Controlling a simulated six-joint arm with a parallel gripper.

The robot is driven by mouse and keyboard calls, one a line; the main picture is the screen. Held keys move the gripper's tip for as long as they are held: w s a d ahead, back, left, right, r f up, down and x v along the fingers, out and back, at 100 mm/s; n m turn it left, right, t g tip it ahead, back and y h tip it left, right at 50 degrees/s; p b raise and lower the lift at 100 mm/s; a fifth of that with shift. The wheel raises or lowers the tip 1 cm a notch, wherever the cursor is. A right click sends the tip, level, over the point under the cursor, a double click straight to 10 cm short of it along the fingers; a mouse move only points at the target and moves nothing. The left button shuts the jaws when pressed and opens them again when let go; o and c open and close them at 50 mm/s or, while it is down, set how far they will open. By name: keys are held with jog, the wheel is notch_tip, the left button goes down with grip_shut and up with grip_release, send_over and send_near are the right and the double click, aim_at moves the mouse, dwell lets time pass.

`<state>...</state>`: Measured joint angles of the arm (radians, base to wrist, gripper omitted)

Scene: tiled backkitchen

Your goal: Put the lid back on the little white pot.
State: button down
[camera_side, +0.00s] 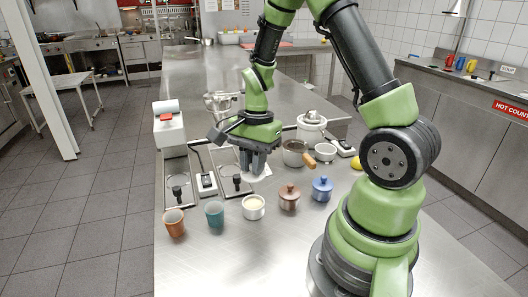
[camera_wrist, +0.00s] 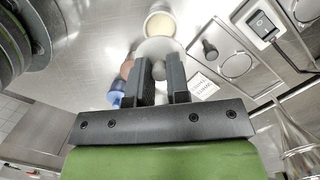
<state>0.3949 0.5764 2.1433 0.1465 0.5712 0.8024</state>
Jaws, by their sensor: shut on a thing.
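The little white pot (camera_side: 254,207) stands open on the steel counter, with pale contents. It also shows at the top of the wrist view (camera_wrist: 160,24). My gripper (camera_side: 255,167) is above the counter, behind the pot in the side view. It is shut on the white lid (camera_wrist: 152,47), a round disc gripped by its knob (camera_wrist: 158,69). A white edge of the lid (camera_side: 265,173) shows below the fingers in the side view. The lid is apart from the pot.
An orange cup (camera_side: 174,222) and a teal cup (camera_side: 214,214) stand left of the pot. A brown lidded pot (camera_side: 289,198) and a blue lidded pot (camera_side: 322,189) stand right. A wooden-handled pan (camera_side: 294,154) is behind. The counter in front is clear.

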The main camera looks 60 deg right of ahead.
jog(key=shift+a+f+n, duration=0.25)
jog(key=shift+f+n, duration=0.05)
jog(key=shift+f, duration=2.9)
jog(key=shift+f, duration=0.15)
jog(key=c, duration=0.5)
grip_release()
jog(key=shift+r, duration=3.5)
